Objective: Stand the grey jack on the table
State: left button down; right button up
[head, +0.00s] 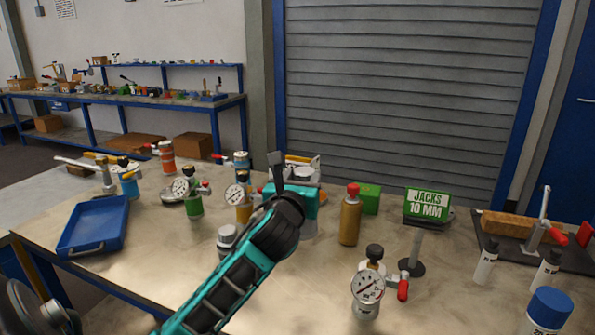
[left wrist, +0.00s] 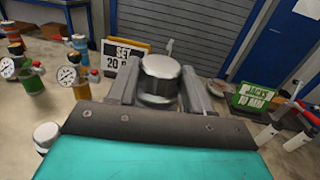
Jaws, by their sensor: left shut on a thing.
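My left gripper (head: 300,200) reaches over the middle of the table from the lower left. In the left wrist view its two fingers (left wrist: 158,88) are shut on the grey jack (left wrist: 160,78), a short metallic cylinder with a rounded top. The jack's lower part is hidden by my gripper there, and I cannot tell whether it touches the table (head: 190,275). In the head view my gripper largely hides it. Another short grey cylinder (head: 227,240) stands left of my arm; it also shows in the left wrist view (left wrist: 46,135). My right gripper is not in view.
Gauge fittings (head: 368,290) stand in front and left. A brown bottle (head: 350,218), a green block (head: 370,200) and a green "JACKS 10 MM" sign (head: 427,205) are to the right. A blue tray (head: 92,228) lies left. Clear table lies at the front left.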

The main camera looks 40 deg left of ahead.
pick_arm(q)
jog(key=s+d+f+m+t+h, duration=0.1)
jog(key=s+d+f+h, duration=0.3)
jog(key=d, duration=0.6)
jog(key=s+d+f+m+h, duration=0.3)
jog(key=s+d+f, duration=0.3)
jog(key=d, duration=0.3)
jog(key=shift+s+d+f+m+t+h, duration=0.4)
jog(key=shift+s+m, duration=0.1)
jog(key=shift+m, duration=0.1)
jog(key=shift+s+a, duration=0.1)
